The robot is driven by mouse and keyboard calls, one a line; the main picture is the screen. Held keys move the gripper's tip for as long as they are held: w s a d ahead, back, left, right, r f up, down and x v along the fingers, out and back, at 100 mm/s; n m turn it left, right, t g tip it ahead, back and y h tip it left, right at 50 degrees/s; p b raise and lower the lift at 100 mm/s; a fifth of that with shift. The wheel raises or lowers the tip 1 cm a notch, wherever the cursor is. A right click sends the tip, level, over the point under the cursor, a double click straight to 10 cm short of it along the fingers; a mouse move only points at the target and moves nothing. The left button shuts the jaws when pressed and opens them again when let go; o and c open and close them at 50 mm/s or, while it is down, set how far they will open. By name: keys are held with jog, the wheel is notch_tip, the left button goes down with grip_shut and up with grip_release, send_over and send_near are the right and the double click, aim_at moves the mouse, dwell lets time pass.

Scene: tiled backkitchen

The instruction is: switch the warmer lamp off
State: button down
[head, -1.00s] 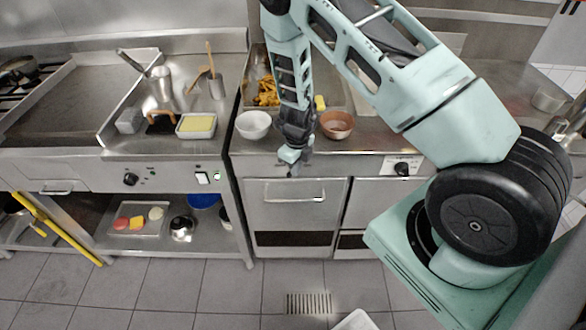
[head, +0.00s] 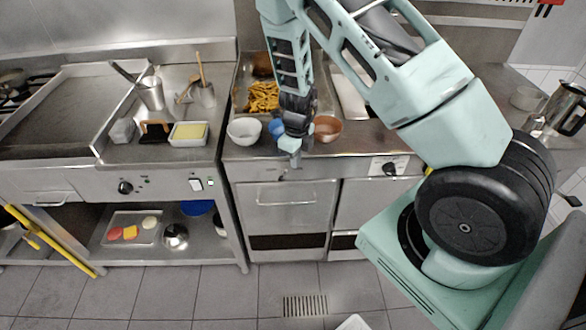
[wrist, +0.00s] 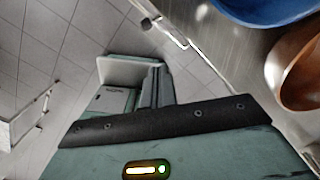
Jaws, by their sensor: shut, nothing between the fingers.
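My gripper (head: 291,158) hangs in front of the counter's front edge in the head view, pointing down, shut and empty. It is apart from the panels, as far as I can tell. A white rocker switch (head: 196,185) with a lit green light (head: 210,183) sits on the left front panel, left of and below my gripper. A black knob (head: 390,168) on a white plate is on the right front panel. No lamp head shows clearly, so I cannot tell which control belongs to the warmer lamp. The wrist view shows neither control.
A white bowl (head: 244,131), a blue bowl (head: 276,127) and a brown bowl (head: 327,128) stand near the counter edge, close to my arm. Fries (head: 263,97) lie behind them. Another black knob (head: 125,187) is on the left panel. The floor in front is mostly clear.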

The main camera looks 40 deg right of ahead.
notch_tip(320, 180, up, 6)
jog(key=shift+s, duration=0.15)
dwell(0.6)
jog(key=s+a+r+n+y+b, duration=0.1)
jog(key=s+a+r+n, duration=0.2)
jog(key=a+n, duration=0.35)
jog(key=s+a+r+n+g+y+b, duration=0.1)
jog(key=s+a+r+n, duration=0.2)
jog(key=a+n, duration=0.3)
jog(key=s+a+r+n+y+b, duration=0.1)
jog(key=s+a+r+n, duration=0.15)
jog(key=a+n, duration=0.35)
jog(key=s+a+r+n+h+b, duration=0.1)
jog(key=s+a+r+n, duration=0.2)
jog(key=s+n, duration=0.5)
jog(key=s+a+r+n+h+b, duration=0.1)
jog(key=s+a+r+n, duration=0.2)
jog(key=s+n, duration=0.6)
jog(key=n, duration=0.4)
jog(key=shift+s+a+t+b, duration=0.15)
jog(key=shift+s+t+b, duration=0.05)
jog(key=shift+t+b, duration=0.2)
